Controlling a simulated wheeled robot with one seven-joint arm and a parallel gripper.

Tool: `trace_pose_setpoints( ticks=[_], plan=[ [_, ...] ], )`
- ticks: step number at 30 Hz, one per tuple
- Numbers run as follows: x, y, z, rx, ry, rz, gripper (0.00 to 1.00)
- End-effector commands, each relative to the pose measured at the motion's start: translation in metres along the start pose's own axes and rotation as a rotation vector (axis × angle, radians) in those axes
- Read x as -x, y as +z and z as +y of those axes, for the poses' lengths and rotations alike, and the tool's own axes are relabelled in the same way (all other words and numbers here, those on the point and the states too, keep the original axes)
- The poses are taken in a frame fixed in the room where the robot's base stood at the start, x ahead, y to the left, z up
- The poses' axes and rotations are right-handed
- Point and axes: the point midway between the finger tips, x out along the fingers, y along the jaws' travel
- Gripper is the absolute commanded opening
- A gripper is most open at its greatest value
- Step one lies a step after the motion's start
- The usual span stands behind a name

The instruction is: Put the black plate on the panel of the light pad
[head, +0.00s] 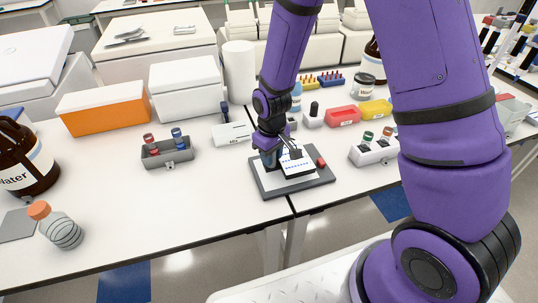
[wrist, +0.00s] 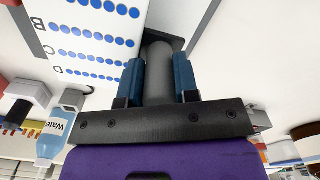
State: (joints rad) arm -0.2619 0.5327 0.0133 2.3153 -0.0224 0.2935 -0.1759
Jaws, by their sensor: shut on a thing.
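The light pad (head: 314,184) lies near the front edge of the table, a dark grey frame around a white panel (head: 270,182), with a red part at its right. The black plate (head: 297,171) has black sides and a white top with blue dots. It is over the panel; I cannot tell whether it touches it. In the wrist view, the plate (wrist: 95,35) shows dot rows marked B, C and D. My gripper (head: 279,157) is at the plate's left and back. In the wrist view, my gripper's blue fingers (wrist: 158,78) are shut on a grey round piece at the plate's black edge.
A grey rack with vials (head: 168,153) stands to the left, and a white rack with vials (head: 373,152) to the right. Red and yellow bins (head: 343,117) and a labelled white box (head: 231,134) stand behind.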

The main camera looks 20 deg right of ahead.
Motion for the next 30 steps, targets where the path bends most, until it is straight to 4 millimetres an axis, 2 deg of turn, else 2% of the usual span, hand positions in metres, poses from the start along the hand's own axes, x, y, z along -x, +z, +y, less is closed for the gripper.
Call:
trace_pose_setpoints(
  ticks=[3,5,16,17,18,20,30],
  plan=[
    [-0.017,0.005,-0.002,0.000,-0.001,-0.004,0.04],
    [-0.021,0.006,-0.002,0.000,0.000,-0.002,0.04],
    [-0.025,0.006,-0.002,0.001,0.000,-0.001,0.04],
    [-0.025,0.006,-0.002,0.001,0.000,0.000,0.33],
    [-0.025,0.006,-0.002,0.001,0.000,0.000,0.43],
    [-0.025,0.006,-0.002,0.001,0.000,0.000,0.54],
    [-0.022,0.006,-0.002,0.001,0.000,0.001,0.54]
  ],
)
